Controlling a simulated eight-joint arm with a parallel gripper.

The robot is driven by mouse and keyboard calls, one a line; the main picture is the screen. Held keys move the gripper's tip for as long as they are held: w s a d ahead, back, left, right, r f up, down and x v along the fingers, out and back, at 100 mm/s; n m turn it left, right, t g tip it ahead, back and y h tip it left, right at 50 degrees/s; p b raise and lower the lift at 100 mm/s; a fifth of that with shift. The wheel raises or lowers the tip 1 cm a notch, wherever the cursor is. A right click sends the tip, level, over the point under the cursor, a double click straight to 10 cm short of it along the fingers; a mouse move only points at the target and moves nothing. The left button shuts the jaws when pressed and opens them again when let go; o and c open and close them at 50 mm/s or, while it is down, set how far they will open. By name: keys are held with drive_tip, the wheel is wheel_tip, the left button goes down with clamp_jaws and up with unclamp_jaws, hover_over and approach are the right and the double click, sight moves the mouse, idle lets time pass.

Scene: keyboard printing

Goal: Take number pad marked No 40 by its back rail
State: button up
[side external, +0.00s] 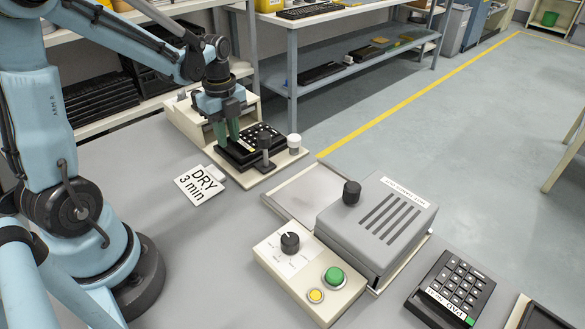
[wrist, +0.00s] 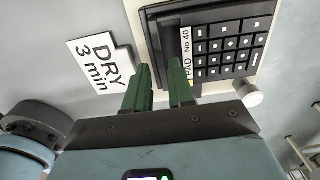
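The number pad marked No 40 (wrist: 225,48) is black with dark keys and a white label strip along one edge. It sits in a cream fixture in the wrist view, and shows on the same fixture in the side view (side external: 262,137). A dark rail (wrist: 166,35) runs beside its label. My gripper (wrist: 161,78) has two green fingers, spread apart at the rail end of the pad; one overlaps the label's lower end. In the side view my gripper (side external: 228,133) points down at the pad's rear edge. I cannot tell whether the fingers touch the rail.
A "DRY 3 min" card (side external: 200,184) lies beside the fixture. A grey vented box (side external: 377,225), a control box (side external: 305,275) and another number pad (side external: 450,288) occupy the bench front.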

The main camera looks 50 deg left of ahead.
sight(230, 148)
drive_tip(key=shift+f, duration=1.55)
drive_tip(key=shift+c, duration=0.3)
clamp_jaws()
